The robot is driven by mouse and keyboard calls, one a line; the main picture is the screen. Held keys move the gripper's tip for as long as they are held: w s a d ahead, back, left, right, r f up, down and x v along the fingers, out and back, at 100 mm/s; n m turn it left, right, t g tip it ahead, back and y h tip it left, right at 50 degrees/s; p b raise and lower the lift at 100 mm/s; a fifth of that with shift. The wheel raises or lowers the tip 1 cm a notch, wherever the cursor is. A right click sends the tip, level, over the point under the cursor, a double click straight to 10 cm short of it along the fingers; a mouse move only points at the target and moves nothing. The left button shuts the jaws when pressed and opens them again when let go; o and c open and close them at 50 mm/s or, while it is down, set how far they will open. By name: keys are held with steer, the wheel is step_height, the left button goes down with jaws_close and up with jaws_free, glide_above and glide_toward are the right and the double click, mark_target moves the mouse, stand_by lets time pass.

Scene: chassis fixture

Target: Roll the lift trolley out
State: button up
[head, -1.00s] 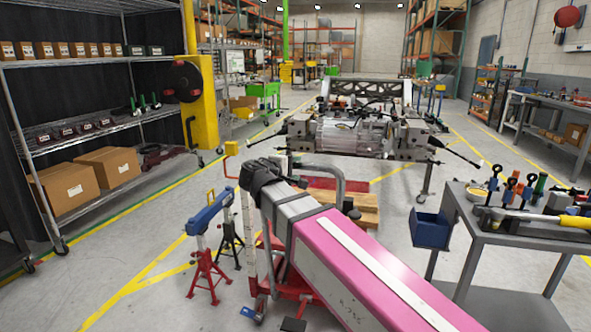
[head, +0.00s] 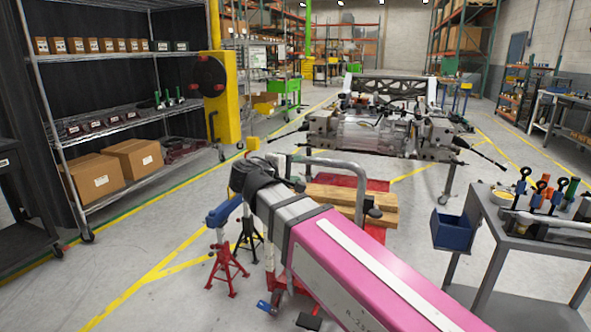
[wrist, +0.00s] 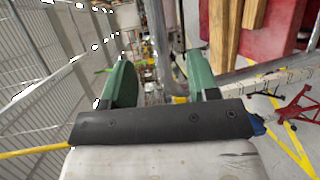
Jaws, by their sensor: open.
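The lift trolley is red, with a bent grey tube handle (head: 335,163) and wooden blocks (head: 375,204) on it. It stands on the floor in front of the chassis, partly hidden behind my pink arm. In the wrist view its red body shows at the upper right (wrist: 272,38), with the wooden blocks beside it. In the head view my fingertips are hidden behind the dark wrist.
A blue-topped stand with red legs (head: 226,263) and a dark stand stand close left of my arm. A grey tool cart (head: 510,230) with a blue bin is at the right. The chassis (head: 370,130) is behind the trolley.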

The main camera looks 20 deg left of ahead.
mark_target(316, 164)
steer(key=shift+w+f, duration=0.1)
steer(key=w+d+t, duration=0.1)
steer(key=w, duration=0.2)
steer(key=w+d+f+m+t+h, duration=0.1)
steer(key=w+d, duration=0.1)
steer(key=w, duration=0.2)
steer(key=w+d+t+h, duration=0.1)
steer(key=w+t, duration=0.1)
steer(key=w, duration=0.2)
steer(key=shift+w+d+f+m, duration=0.2)
steer(key=shift+d+f+m, duration=0.1)
steer(key=shift+m, duration=0.1)
stand_by(0.4)
